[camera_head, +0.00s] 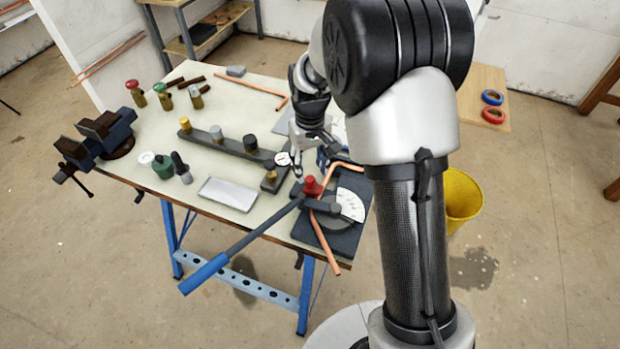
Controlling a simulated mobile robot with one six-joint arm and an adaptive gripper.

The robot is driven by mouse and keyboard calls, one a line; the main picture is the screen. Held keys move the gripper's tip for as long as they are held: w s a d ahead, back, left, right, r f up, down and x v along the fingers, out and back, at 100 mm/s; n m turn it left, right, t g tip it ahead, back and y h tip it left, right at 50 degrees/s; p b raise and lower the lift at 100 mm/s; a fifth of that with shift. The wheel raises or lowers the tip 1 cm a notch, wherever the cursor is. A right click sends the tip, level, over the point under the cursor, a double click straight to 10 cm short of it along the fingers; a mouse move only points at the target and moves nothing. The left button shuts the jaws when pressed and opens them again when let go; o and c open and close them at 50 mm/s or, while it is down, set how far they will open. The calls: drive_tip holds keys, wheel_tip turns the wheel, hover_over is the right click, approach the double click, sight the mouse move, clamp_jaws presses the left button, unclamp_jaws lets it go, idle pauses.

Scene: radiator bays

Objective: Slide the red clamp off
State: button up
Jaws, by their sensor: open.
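The red clamp (312,187) is a small red knob-like piece on the pipe bender at the front right corner of the bench. It sits by a bent copper pipe (322,240) and a white graduated dial (351,205). The bender's dark base plate (345,242) lies under them. A long lever with a blue grip (205,273) reaches out past the bench's front edge. My gripper (311,165) is open, points down and is just above and behind the red clamp. It appears empty. I cannot tell whether a fingertip touches the clamp. My arm hides the area to the right.
On the bench (170,190) are a vise (98,138), a dark manifold bar (225,145), a small gauge (283,159) and a metal tray (229,194). Several valves and bottles stand to the left. A yellow bucket (462,198) stands on the floor at right.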

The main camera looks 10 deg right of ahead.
sight(310, 178)
wheel_tip(310, 178, down, 4)
drive_tip(key=shift+f+b, duration=0.1)
drive_tip(key=shift+b, duration=0.35)
drive_tip(key=shift+c, duration=0.2)
clamp_jaws()
idle(0.4)
